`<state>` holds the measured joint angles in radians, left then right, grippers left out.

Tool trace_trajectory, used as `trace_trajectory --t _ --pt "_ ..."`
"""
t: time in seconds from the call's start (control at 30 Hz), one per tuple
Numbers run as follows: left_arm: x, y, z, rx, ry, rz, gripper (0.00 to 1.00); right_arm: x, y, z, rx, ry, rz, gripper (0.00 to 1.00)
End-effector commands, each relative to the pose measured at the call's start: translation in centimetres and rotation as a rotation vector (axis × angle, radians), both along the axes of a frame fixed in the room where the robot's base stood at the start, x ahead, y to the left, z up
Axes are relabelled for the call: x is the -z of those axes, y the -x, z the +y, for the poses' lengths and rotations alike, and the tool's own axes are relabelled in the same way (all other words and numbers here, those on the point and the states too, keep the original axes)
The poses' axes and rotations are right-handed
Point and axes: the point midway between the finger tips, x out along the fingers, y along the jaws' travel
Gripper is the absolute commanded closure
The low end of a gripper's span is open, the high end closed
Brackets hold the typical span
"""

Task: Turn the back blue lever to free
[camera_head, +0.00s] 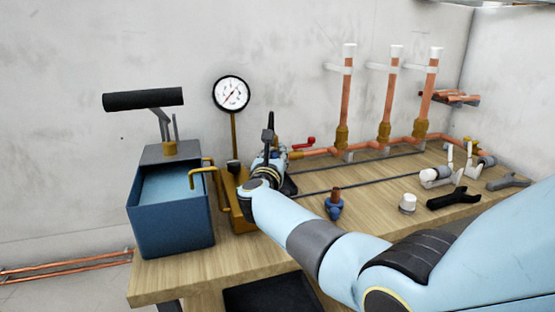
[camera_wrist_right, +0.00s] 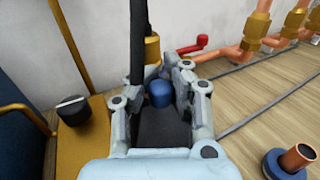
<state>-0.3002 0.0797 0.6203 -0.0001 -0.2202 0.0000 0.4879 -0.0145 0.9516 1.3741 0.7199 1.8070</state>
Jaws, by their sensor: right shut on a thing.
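A brass block (camera_wrist_right: 85,140) stands beside the blue pump tank (camera_head: 170,222), on the wooden bench. My right gripper (camera_wrist_right: 160,88) is at the back of this block, with its fingers closed around a blue round part (camera_wrist_right: 160,94), which I take for the back blue lever. In the head view my right gripper (camera_head: 270,158) hides most of that part. A dark upright bar (camera_wrist_right: 137,45) rises right beside the fingers; I cannot tell whether it belongs to the lever. A black knob with a pale top (camera_wrist_right: 71,106) sits nearer on the block. My left gripper is not in view.
A pressure gauge (camera_head: 231,94) stands on a thin post behind the block. A red lever (camera_head: 304,142) and copper pipes (camera_head: 385,105) are to the right. A blue fitting (camera_head: 334,207), a white cap (camera_head: 407,203) and black clamp (camera_head: 453,198) lie on the bench.

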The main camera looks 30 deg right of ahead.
Motion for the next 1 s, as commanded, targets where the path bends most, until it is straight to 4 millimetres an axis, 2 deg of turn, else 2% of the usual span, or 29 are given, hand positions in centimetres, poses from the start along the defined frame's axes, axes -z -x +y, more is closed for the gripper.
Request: trace_trajectory --t 0.03,0.3,0.83,0.87,1.0 --pt "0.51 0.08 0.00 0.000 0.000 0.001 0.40 1.29 0.35 0.43 0.013 -0.009 0.014 1.00" --pt "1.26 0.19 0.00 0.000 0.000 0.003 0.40 1.19 0.26 0.75 0.062 -0.012 0.017 1.00" --pt "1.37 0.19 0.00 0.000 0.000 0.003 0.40 1.10 0.22 0.90 0.073 -0.014 0.018 1.00" --pt "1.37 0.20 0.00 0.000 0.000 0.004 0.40 1.10 0.22 0.90 0.073 -0.014 0.018 0.88" --pt "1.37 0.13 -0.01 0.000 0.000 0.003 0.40 0.85 0.14 0.81 0.073 -0.011 0.014 0.69"
